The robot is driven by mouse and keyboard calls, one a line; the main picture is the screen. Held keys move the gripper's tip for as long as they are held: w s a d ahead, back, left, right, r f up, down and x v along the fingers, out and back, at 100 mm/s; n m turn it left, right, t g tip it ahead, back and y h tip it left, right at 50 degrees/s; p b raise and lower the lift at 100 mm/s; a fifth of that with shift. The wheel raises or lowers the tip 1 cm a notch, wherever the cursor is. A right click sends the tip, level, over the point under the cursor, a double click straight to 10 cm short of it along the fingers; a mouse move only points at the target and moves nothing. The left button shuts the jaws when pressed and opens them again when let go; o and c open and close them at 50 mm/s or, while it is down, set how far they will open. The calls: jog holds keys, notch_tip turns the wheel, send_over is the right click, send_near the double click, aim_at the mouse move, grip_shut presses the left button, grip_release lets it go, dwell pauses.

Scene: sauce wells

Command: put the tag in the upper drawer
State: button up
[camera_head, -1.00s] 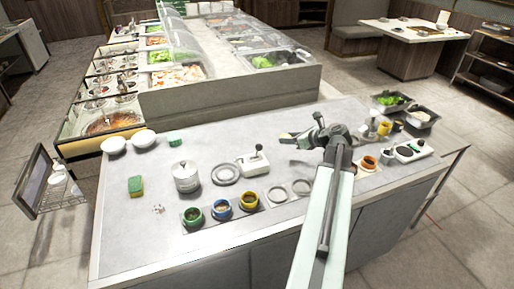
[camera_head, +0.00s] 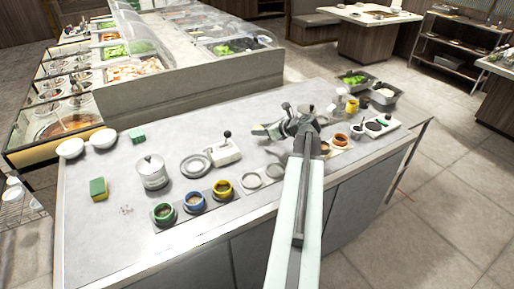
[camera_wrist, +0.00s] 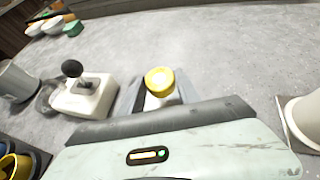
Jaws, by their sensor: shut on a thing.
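My gripper (camera_head: 262,130) is shut above the counter, right of the white lever device. In the wrist view a small thing with a round yellow face and a pale lower part (camera_wrist: 160,82) sits between the fingers. It may be the tag, but I cannot read any marking on it. In the head view only a small yellow-green bit shows at the fingertips. I cannot make out an upper drawer in either view. The counter front (camera_head: 250,245) shows plain grey panels with seams, partly hidden by my arm.
The white lever device (camera_head: 224,152) stands close left of the gripper. A lidded pot (camera_head: 151,172), a grey ring dish (camera_head: 195,166) and several sauce wells (camera_head: 194,202) lie further left. Bare counter lies behind the gripper.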

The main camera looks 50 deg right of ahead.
aim_at(261, 143)
notch_tip(261, 143, down, 5)
jog(key=b, duration=0.3)
jog(key=shift+r+b, duration=0.1)
jog(key=shift+b, duration=0.25)
jog(key=shift+r, duration=0.2)
jog(key=shift+f, duration=0.2)
jog(key=o, duration=1.3)
jog(key=shift+o, duration=0.2)
jog(key=shift+r+p, duration=0.25)
jog(key=shift+p, duration=0.05)
jog(key=p+v, duration=0.5)
jog(key=v, duration=0.7)
jog(key=shift+p, duration=0.4)
